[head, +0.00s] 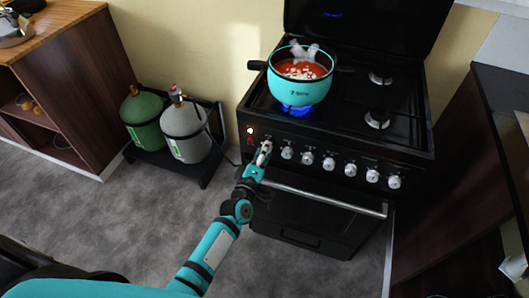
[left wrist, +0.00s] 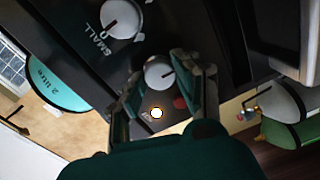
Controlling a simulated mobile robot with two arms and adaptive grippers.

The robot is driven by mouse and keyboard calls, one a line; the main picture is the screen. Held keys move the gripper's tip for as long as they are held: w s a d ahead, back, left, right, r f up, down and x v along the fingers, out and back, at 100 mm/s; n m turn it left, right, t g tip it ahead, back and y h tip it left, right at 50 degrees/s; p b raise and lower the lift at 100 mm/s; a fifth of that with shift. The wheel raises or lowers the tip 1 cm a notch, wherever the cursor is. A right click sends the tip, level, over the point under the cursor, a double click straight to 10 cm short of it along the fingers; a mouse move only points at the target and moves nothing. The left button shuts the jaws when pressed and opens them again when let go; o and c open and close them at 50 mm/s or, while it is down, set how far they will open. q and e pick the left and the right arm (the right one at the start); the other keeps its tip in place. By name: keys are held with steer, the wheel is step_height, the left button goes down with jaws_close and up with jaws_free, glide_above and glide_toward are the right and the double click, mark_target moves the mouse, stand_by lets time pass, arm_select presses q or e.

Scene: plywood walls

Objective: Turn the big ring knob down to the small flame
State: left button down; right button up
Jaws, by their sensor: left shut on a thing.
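The black stove (head: 330,150) has a row of silver knobs along its front. My left gripper (head: 263,153) reaches the left end of this row and covers the leftmost knob in the head view. In the left wrist view, my left gripper (left wrist: 157,80) has its fingers on either side of a round silver knob (left wrist: 158,72), shut on it. A blue flame (head: 297,110) burns under the turquoise pot (head: 298,90).
The pot of red food sits on the front left burner. A lit indicator (left wrist: 156,113) is near the held knob. The oven door handle (head: 325,197) runs below the knobs. Green (head: 143,122) and grey (head: 186,132) gas cylinders stand on a low rack to the left.

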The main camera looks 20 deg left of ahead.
arm_select(q)
steer(key=shift+n, duration=0.5)
steer(key=c, duration=1)
jaws_free()
steer(key=shift+o, duration=0.2)
steer(key=s, duration=1.2)
steer(key=shift+a+r, duration=0.25)
